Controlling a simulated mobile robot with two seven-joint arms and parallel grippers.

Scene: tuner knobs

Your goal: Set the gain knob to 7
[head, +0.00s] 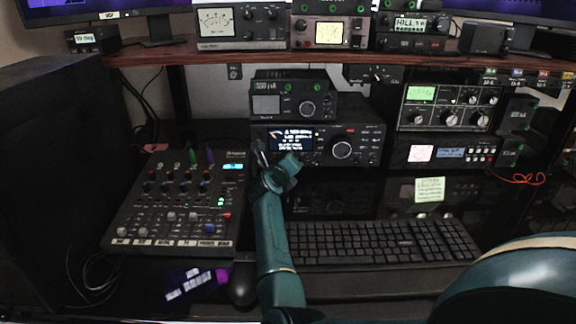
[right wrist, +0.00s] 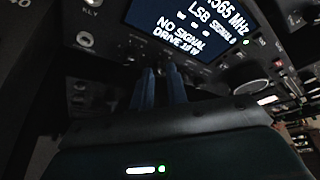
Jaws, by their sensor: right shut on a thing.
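The black radio (head: 362,134) stands in the middle of the desk with a lit display (head: 292,140) and a large round dial (head: 342,150). My right gripper (head: 262,152) is at its front panel, at the display's lower left. In the right wrist view the two fingertips (right wrist: 162,80) are close together just below the display (right wrist: 190,28), which reads "NO SIGNAL" and "DRIVE 10 W". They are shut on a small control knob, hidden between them. I cannot read its label or setting. The large dial (right wrist: 245,84) is to the right. My left gripper is not in view.
A mixer (head: 180,200) lies left of my right arm. A keyboard (head: 375,240) and a mouse (head: 242,285) are in front of the radio. A smaller unit (head: 292,102) sits on top of it. More equipment (head: 450,108) stands to the right.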

